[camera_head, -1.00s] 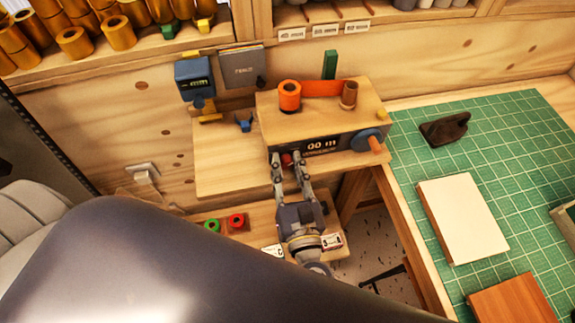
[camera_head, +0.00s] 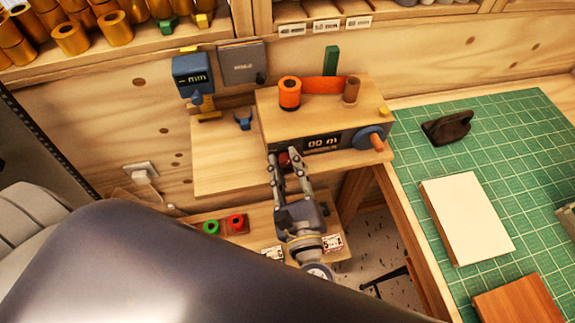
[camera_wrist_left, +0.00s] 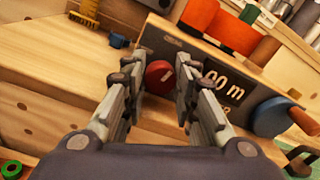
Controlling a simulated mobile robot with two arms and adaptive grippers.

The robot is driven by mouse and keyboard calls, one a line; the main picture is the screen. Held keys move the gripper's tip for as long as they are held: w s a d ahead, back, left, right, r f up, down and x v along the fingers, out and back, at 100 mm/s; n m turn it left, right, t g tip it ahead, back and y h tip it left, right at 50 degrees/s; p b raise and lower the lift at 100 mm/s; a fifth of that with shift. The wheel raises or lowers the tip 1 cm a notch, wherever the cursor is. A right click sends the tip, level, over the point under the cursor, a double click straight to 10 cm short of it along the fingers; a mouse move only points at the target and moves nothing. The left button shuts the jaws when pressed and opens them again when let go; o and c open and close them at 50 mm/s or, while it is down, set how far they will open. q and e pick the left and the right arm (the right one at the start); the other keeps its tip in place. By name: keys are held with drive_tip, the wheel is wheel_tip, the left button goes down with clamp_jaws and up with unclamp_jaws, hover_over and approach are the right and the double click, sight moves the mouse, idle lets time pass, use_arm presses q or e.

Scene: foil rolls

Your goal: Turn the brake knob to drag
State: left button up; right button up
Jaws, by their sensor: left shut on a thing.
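The brake knob (camera_wrist_left: 160,77) is a small red round knob with a pale mark, on the dark front panel of the wooden winder (camera_head: 325,110). It also shows in the head view (camera_head: 284,160), partly covered by the fingers. My left gripper (camera_head: 287,160) reaches up to the panel with a finger on each side of the knob and is shut on it. In the left wrist view, the left gripper (camera_wrist_left: 162,85) frames the knob between its fingers. The display (camera_head: 322,144) beside it reads "00 m". My right gripper is not in view.
A blue crank disc (camera_head: 368,138) with a wooden handle sits right of the display. An orange roll (camera_head: 289,94) stands on top. A green cutting mat (camera_head: 490,160) lies on the right.

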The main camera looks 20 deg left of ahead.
use_arm(q)
drive_tip(key=o, duration=0.8)
drive_tip(key=shift+r, duration=0.1)
drive_tip(key=shift+o, duration=1.2)
drive_tip(key=shift+w+a, duration=0.1)
drive_tip(key=shift+w, duration=0.05)
drive_tip(key=v, duration=0.7)
drive_tip(key=shift+s, duration=0.25)
